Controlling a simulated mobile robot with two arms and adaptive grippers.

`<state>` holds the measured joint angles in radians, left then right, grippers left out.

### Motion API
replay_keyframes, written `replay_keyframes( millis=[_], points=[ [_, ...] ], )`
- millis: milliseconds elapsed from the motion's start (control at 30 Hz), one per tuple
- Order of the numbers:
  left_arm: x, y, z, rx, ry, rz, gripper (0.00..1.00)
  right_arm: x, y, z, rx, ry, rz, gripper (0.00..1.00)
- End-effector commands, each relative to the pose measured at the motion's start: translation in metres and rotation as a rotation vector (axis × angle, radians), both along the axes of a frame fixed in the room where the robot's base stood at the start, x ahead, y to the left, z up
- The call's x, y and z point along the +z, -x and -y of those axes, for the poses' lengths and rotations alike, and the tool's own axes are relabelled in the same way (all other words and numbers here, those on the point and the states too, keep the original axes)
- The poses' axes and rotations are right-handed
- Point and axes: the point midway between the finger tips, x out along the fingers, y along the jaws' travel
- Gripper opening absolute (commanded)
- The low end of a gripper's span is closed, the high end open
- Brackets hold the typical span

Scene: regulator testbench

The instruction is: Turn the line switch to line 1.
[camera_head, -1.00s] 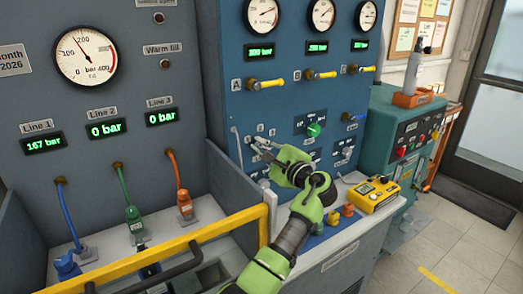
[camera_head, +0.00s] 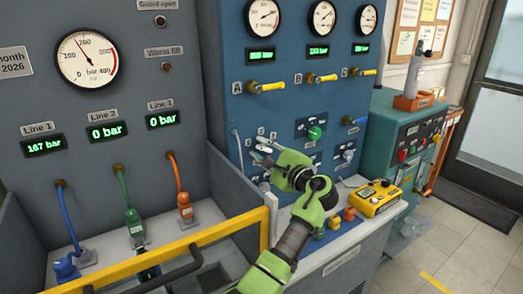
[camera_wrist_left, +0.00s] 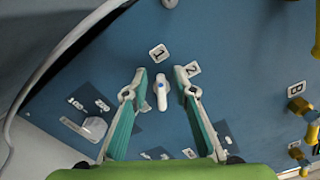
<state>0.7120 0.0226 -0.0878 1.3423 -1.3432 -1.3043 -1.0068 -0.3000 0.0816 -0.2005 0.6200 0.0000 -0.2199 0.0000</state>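The line switch (camera_wrist_left: 161,95) is a small white knob with a blue dot on the blue panel. In the head view my left gripper (camera_head: 260,150) is at the panel's lower left and hides the switch. My right gripper is not in view.
Another white knob (camera_wrist_left: 95,128) lies left of the fingers, and a grey cable (camera_wrist_left: 62,47) curves nearby. A green knob (camera_head: 315,133) and yellow valve handles (camera_head: 272,86) are on the panel. A yellow box (camera_head: 374,198) sits on the ledge. A yellow rail (camera_head: 190,242) crosses in front.

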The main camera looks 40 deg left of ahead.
Motion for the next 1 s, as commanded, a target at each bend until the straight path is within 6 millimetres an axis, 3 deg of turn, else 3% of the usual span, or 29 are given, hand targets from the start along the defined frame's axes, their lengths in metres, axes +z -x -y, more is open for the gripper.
replay_keyframes(
  millis=[233,500,700,1000],
  points=[
    [0.0,0.006,0.017,-0.002,0.001,0.0,0.26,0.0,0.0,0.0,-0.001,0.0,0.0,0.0],
    [-0.001,0.028,0.07,-0.004,0.003,-0.001,0.26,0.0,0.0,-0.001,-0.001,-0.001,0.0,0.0],
    [-0.001,0.041,0.1,-0.002,0.001,0.0,0.26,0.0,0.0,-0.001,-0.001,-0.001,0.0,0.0],
    [0.0,0.046,0.111,0.001,0.0,0.0,0.26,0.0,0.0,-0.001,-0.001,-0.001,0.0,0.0]
  ],
)
